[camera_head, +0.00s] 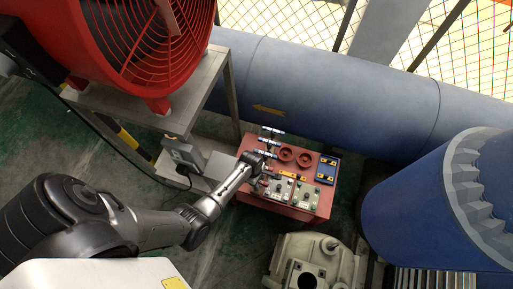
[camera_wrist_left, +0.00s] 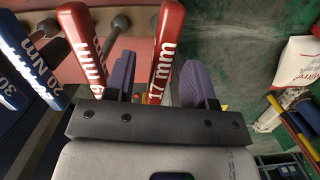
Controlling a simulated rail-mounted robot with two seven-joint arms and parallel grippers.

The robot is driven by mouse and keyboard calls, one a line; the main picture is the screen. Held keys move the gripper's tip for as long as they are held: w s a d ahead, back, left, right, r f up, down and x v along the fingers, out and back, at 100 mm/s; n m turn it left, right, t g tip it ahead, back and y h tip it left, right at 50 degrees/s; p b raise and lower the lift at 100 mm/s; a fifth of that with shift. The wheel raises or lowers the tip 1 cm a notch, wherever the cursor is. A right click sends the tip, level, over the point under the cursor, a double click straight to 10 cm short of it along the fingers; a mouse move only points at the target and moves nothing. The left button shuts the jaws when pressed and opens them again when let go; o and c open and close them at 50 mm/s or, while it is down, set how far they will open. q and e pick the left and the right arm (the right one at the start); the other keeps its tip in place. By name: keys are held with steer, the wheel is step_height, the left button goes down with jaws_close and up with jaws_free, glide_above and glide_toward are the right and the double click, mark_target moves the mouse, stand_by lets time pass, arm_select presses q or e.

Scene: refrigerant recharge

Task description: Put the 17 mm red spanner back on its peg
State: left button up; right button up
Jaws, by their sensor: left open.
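The red 17 mm spanner (camera_wrist_left: 165,50) shows its labelled red handle in the left wrist view. The handle lies between the two purple finger pads of my left gripper (camera_wrist_left: 158,70), with a gap to the right pad. The gripper is open. In the head view my left gripper (camera_head: 257,168) is at the left side of the red bench (camera_head: 302,207); the spanner cannot be made out there. The spanner's far end and its peg are not clear, so I cannot tell whether it hangs on the peg. My right gripper is not in view.
A red 19 mm spanner (camera_wrist_left: 83,42) is close left of the gripper, with a blue 20 Nm tool (camera_wrist_left: 25,55) beyond. Red round dishes (camera_head: 286,153), a blue tray (camera_head: 326,169) and metal units (camera_head: 304,194) are on the bench. A blue pipe (camera_head: 310,88) runs behind.

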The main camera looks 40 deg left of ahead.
arm_select(q)
steer(key=shift+r, duration=0.1)
step_height(320, 180, up, 14)
steer(key=a+p, duration=0.2)
steer(key=p, duration=0.2)
steer(key=shift+s+f, duration=0.25)
steer(key=shift+s, duration=0.05)
